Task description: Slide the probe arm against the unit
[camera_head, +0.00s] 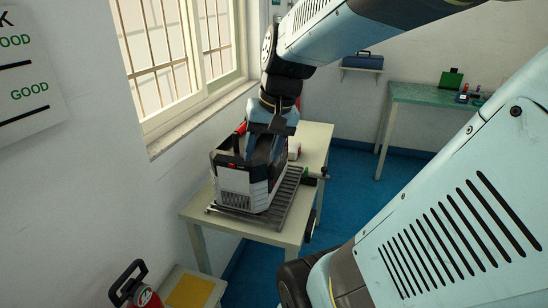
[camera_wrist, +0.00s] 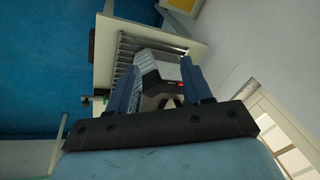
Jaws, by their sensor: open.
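The unit (camera_head: 235,188) is a grey and black box with red parts, on the roller bed (camera_head: 287,205) of the cream table. It also shows beyond my fingers in the wrist view (camera_wrist: 160,72). My gripper (camera_head: 266,150) is above the unit, pointing down, with its fingers overlapping the unit's top in the head view. In the wrist view my gripper (camera_wrist: 158,68) has two blue fingers spread apart, with the unit's pale and dark top between them. I cannot tell whether they touch it. I cannot clearly pick out the probe arm; my gripper may hide it.
A black and green fitting (camera_head: 314,174) sticks out at the table's right edge. The cream table (camera_head: 316,140) stands by the window wall. A red extinguisher (camera_head: 146,297) and a yellow-topped stand (camera_head: 190,292) are in front. A green bench (camera_head: 425,94) stands at the back right. Blue floor lies between.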

